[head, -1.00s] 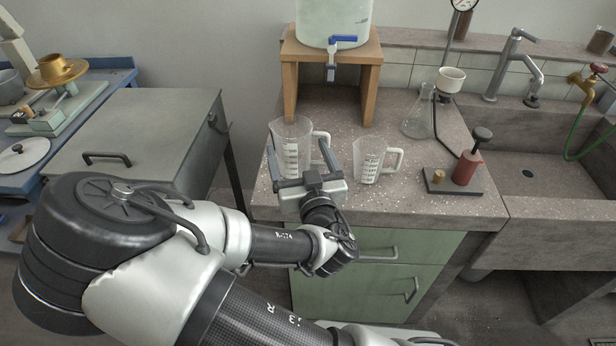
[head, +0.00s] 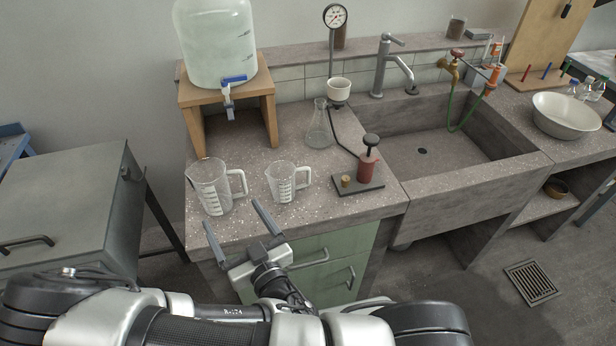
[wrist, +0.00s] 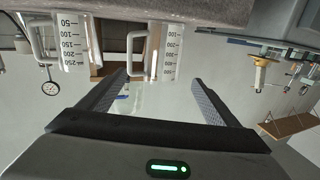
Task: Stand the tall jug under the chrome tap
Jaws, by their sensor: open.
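The tall jug (head: 212,190) is clear, with a white scale and a handle on its right. It stands upright at the counter's front left; the wrist view shows it inverted, with marks to 500 (wrist: 169,48). A smaller clear jug (head: 281,184) stands to its right, also in the wrist view (wrist: 75,42). The chrome tap (head: 381,68) rises behind the sink, its spout over the basin. My gripper (head: 231,212) is open and empty at the counter's front edge, in front of the jugs and apart from them. Its fingers also show in the wrist view (wrist: 160,76).
A flask (head: 319,130) and a red pump on a dark base (head: 368,168) stand between the jugs and the sink (head: 425,170). A brass tap (head: 453,68) with a green hose is right of the chrome tap. A water container (head: 217,45) sits on a wooden stand behind the jugs.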

